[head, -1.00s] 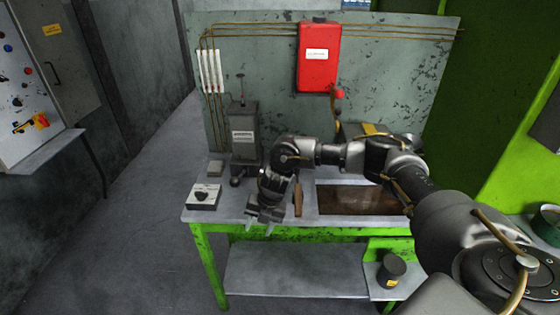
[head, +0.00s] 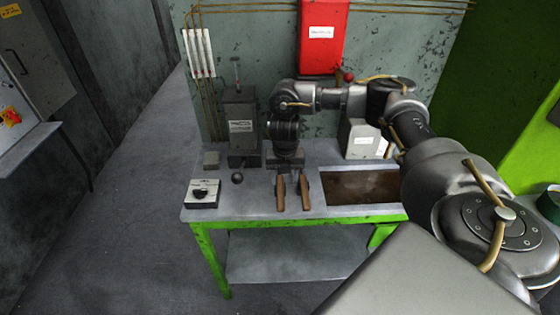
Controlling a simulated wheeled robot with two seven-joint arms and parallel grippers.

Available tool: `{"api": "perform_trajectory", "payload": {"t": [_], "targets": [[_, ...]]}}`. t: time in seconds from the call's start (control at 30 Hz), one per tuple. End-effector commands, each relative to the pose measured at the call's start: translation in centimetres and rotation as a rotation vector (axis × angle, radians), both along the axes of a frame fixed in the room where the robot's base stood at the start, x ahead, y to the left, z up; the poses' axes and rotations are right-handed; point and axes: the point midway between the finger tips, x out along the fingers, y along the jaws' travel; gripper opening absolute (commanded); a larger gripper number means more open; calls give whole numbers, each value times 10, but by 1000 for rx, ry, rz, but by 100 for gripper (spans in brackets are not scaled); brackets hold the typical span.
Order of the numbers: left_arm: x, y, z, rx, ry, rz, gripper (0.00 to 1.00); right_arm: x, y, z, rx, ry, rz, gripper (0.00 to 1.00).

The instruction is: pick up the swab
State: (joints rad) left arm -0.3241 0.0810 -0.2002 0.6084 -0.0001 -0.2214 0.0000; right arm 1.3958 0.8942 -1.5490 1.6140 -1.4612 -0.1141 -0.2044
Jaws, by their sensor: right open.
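My left gripper is not in view.
A grey pump-like unit (head: 241,122) stands behind left. A small box with a black knob (head: 202,194) sits at the table's left. A brown-floored recess (head: 362,186) is right of the handles, with a white box (head: 362,139) behind. A red cabinet (head: 322,38) hangs above.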

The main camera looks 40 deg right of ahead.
Motion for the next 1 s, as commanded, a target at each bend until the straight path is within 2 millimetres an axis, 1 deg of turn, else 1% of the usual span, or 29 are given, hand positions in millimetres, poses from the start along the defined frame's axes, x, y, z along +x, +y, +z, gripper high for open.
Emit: {"api": "perform_trajectory", "payload": {"t": [0.03,0.07,0.13,0.3,0.37,0.47,0.6,0.7,0.97,1.0], "targets": [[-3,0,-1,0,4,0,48,1,2,-6,1,2,0,49],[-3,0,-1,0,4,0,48,2,2,-8,0,2,0,49],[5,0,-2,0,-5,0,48,2,2,-11,0,0,2,49],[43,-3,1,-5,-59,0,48,3,3,-13,1,1,3,49],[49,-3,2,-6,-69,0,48,2,4,-19,1,3,2,49],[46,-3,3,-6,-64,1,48,2,6,-32,2,5,2,49],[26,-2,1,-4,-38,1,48,3,7,-52,0,4,2,49],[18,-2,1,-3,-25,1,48,3,7,-60,1,3,2,49],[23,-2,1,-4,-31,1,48,4,7,-62,0,0,3,49],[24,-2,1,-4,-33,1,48,4,7,-62,0,0,3,48]]}}
